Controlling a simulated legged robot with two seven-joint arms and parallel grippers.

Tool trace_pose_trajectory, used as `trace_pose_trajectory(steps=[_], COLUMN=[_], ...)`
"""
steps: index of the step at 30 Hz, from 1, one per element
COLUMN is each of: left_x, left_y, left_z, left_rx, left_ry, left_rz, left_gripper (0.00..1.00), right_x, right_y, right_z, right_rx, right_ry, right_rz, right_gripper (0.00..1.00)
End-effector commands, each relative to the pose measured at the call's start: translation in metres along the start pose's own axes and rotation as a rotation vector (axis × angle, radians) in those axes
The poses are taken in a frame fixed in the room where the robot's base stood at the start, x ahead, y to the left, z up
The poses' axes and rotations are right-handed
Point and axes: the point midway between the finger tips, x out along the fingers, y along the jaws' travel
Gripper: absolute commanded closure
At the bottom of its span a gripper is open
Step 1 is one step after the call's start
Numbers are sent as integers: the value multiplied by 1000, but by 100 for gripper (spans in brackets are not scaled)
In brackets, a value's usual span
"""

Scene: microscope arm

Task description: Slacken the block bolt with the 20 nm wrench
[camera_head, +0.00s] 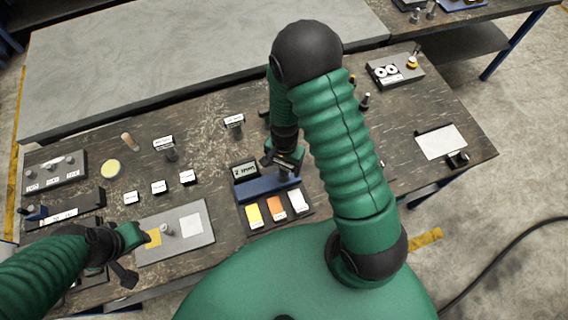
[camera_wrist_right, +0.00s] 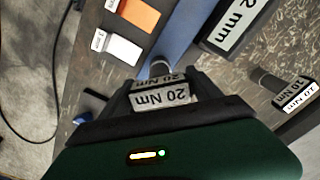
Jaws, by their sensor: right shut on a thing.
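My right gripper (camera_head: 284,160) is at the blue stand in the middle of the bench. In the right wrist view my right gripper (camera_wrist_right: 158,90) is shut on the 20 Nm wrench (camera_wrist_right: 162,97), whose white label reads "20 Nm"; a round metal tip shows just beyond it. Most of the wrench is hidden by the fingers. My left gripper (camera_head: 126,258) is at the front left, beside a grey plate (camera_head: 195,249); its jaw opening is unclear. An upright metal bolt (camera_head: 166,230) stands on this plate between a yellow and a white square. I cannot tell whether it is the block bolt.
The blue stand (camera_head: 258,187) has a "2 mm" sign (camera_head: 244,169) behind it and yellow, orange and white cards in front. A "10 Nm" labelled piece (camera_wrist_right: 298,94) stands nearby. Several small labelled blocks lie to the left. A bolt block (camera_head: 40,180) sits far left.

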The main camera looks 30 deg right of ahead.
Motion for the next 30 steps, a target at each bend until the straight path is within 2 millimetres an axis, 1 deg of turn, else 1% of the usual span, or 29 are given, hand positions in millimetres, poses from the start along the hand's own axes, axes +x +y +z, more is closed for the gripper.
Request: trace_pose_trajectory(steps=[2, 4, 6, 14, 18, 19, 21, 26, 27, 29, 30], left_x=[0, 1, 0, 0, -2, -2, -2, -2, -3, -5, -4], left_y=[0, 0, 0, 0, 0, 0, 0, 0, 0, 0, 0], left_z=[0, 0, 0, 0, -1, -1, 0, 0, -1, -1, -1], left_rx=[0, 0, 0, 0, 0, 0, 0, 0, 0, 0, 0], left_ry=[0, 0, 0, 0, 0, 0, 0, 0, 0, 0, 0], left_rz=[0, 0, 0, 0, 0, 0, 0, 0, 0, 0, 0], left_gripper=[64, 64, 64, 64, 64, 64, 64, 64, 64, 64, 64], right_x=[0, 0, 0, 0, -1, -1, -1, 0, -1, -2, -1], right_y=[0, -1, -1, -1, -1, -2, -2, -2, -2, -2, -2], right_z=[0, 0, 0, 0, 0, 0, 0, 0, 0, 0, 0], right_rx=[-66, -219, -329, -376, -645, -681, -709, -706, -728, -827, -835], right_ry=[0, -1, -1, 0, -1, -1, -1, 0, -1, -1, -1], right_rz=[0, 0, 1, 1, 2, 2, 2, 3, 3, 3, 4], right_gripper=[92, 92, 92, 92, 92, 92, 92, 92, 92, 92, 92])
